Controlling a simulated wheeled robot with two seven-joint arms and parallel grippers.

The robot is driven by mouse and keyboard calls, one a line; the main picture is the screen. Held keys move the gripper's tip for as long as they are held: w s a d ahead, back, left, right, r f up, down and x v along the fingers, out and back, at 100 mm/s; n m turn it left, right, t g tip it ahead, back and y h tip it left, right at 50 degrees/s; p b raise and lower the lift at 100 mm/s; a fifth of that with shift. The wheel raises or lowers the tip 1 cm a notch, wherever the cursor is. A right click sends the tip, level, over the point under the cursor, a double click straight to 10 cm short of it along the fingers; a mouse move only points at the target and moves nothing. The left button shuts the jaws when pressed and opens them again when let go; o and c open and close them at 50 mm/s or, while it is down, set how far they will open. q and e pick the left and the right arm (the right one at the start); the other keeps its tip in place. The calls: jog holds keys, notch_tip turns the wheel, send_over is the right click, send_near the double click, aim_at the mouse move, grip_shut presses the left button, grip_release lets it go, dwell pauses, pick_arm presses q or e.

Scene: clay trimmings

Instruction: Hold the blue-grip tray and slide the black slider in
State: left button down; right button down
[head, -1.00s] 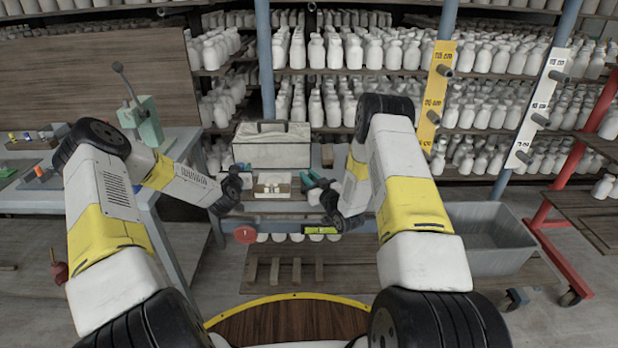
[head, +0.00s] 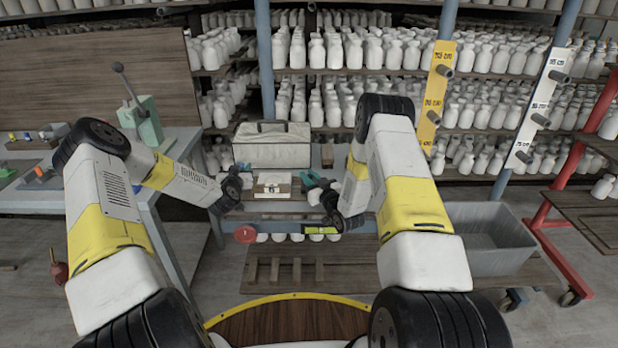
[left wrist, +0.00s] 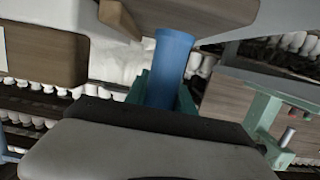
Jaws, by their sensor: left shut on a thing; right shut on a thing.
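In the head view a small cream tray (head: 272,184) sits on the bench between my two grippers. My left gripper (head: 242,170) is at the tray's left side. In the left wrist view its green fingers are shut around an upright blue grip (left wrist: 172,62). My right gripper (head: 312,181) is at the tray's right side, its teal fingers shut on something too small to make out. I cannot clearly tell the black slider apart from the dark gripper parts, nor how far it sits in the tray.
A white case (head: 272,147) stands behind the tray. A red round knob (head: 245,234) and a yellow level (head: 321,230) are at the bench's front. A green press (head: 142,122) stands on the left table. A grey tub (head: 487,240) is at the right.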

jog(key=shift+a, duration=0.1)
dwell(0.3)
jog(key=a, duration=0.4)
jog(key=shift+w, duration=0.15)
jog(key=c, duration=1.3)
grip_release()
jog(key=shift+d, duration=0.1)
jog(key=v, duration=1.2)
